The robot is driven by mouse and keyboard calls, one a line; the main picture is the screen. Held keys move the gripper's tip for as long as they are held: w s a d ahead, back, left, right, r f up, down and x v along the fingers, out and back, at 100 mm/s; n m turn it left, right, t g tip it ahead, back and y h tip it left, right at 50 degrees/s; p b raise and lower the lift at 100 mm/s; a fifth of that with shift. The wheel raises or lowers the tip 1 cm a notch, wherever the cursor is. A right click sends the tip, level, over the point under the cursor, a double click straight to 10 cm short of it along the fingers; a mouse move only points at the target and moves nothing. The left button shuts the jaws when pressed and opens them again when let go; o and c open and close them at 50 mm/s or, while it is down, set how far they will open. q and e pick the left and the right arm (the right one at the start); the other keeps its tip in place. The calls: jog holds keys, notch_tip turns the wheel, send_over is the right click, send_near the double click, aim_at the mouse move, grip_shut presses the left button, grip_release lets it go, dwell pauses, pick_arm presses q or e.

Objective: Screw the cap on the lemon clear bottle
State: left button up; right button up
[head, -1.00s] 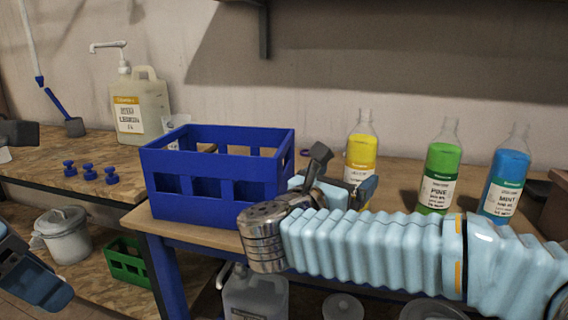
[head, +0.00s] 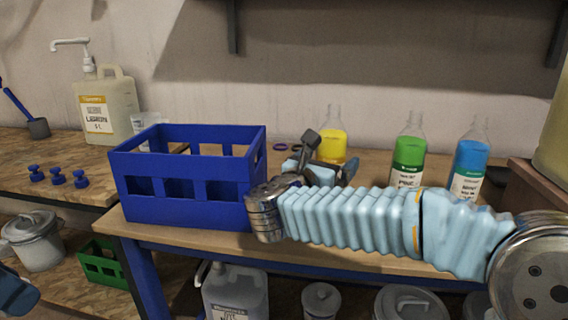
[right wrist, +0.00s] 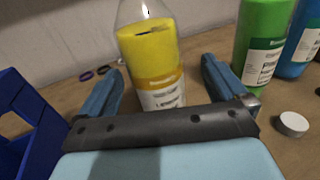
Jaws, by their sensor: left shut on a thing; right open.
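The lemon clear bottle (head: 333,144) holds yellow liquid and stands upright on the table behind my right gripper (head: 328,168). In the right wrist view the bottle (right wrist: 152,62) appears between the two blue fingers of this gripper (right wrist: 160,82), which are open. I cannot tell whether they touch it. The bottle's top is cut off there, and its lower part is hidden in the head view. A white round cap (right wrist: 293,124) lies on the table to the right. My left gripper (head: 14,296) shows only partly at the lower left edge; what it is shut on is out of view.
A blue crate (head: 190,205) stands left of my right gripper. Green (head: 407,157) and blue (head: 469,164) bottles stand to the right. Small dark rings (right wrist: 95,73) lie left of the lemon bottle. A pump jug (head: 107,108) and blue knobs (head: 58,176) are farther left.

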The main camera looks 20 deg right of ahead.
aim_at(333, 153)
pick_arm(q)
jog(key=shift+r, duration=0.25)
pick_arm(e)
jog(key=shift+w+d+r, duration=0.1)
jog(key=shift+w+d, duration=0.1)
jog(key=shift+w, duration=0.05)
pick_arm(q)
jog(key=shift+r+p, duration=0.7)
jog(key=shift+p, duration=0.25)
pick_arm(e)
jog(key=x, duration=0.3)
jog(key=shift+w+d, duration=0.1)
jog(key=shift+w, duration=0.3)
pick_arm(q)
jog(key=shift+r, duration=0.1)
pick_arm(e)
jog(key=shift+w+d, duration=0.3)
jog(key=shift+d, duration=0.1)
jog(key=shift+c, duration=0.5)
jog(key=c, duration=1.4)
